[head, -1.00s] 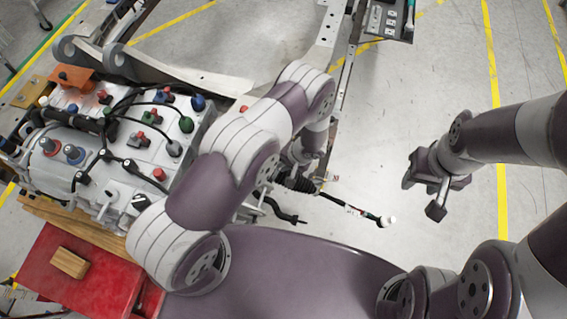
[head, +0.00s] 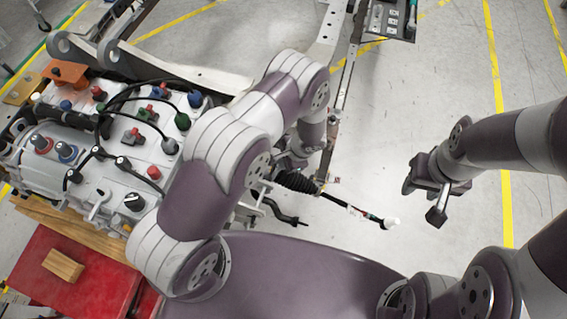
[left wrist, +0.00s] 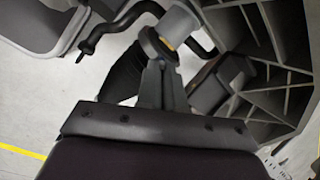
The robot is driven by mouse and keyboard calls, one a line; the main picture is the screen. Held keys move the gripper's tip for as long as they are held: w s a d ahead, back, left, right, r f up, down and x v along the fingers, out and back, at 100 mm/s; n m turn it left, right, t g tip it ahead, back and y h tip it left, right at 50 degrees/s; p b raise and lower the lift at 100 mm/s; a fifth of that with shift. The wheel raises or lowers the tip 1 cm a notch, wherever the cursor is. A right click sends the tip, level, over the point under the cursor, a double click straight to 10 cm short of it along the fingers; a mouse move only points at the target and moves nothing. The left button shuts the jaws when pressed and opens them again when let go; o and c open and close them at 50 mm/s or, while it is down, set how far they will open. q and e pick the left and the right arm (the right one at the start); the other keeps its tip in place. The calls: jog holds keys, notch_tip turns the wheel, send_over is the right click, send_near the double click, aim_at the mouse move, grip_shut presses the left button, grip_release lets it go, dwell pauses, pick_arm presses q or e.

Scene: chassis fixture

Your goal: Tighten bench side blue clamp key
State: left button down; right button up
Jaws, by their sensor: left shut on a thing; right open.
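My left gripper (head: 290,160) is low beside the chassis frame, partly hidden by my own arm. In the left wrist view its fingers (left wrist: 162,82) are shut on a small grey part with a rounded head (left wrist: 158,46), just below a pale cylinder with a yellowish band (left wrist: 176,25). I cannot tell from its colour whether this part is the blue clamp key; no blue shows there. In the head view, blue knobs (head: 195,99) sit on the pale grey housing (head: 115,183). My right gripper (head: 425,193) is open and empty over bare floor.
A black rubber boot and rod (head: 296,181) run right from near my left gripper, with a bent black bar (head: 283,212) below. Chassis rails (head: 340,110) rise behind. A red box (head: 75,275) with a wood block stands front left. Floor at right is clear.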

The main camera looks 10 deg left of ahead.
pick_arm(q)
jog(key=m, duration=0.6)
jog(key=shift+w, duration=0.1)
jog(key=m, duration=0.6)
jog(key=shift+w+g, duration=0.1)
jog(key=shift+g, duration=0.3)
jog(key=m, duration=0.5)
jog(key=shift+m, duration=0.4)
jog(key=m, duration=0.5)
jog(key=shift+d+m+y+b, duration=0.1)
jog(key=shift+m+y+b, duration=0.2)
jog(key=shift+w+r, duration=0.1)
jog(key=c, duration=1.3)
grip_release()
jog(key=shift+o, duration=0.2)
jog(key=b+v, duration=0.2)
jog(key=v, duration=1)
jog(key=shift+r, duration=0.25)
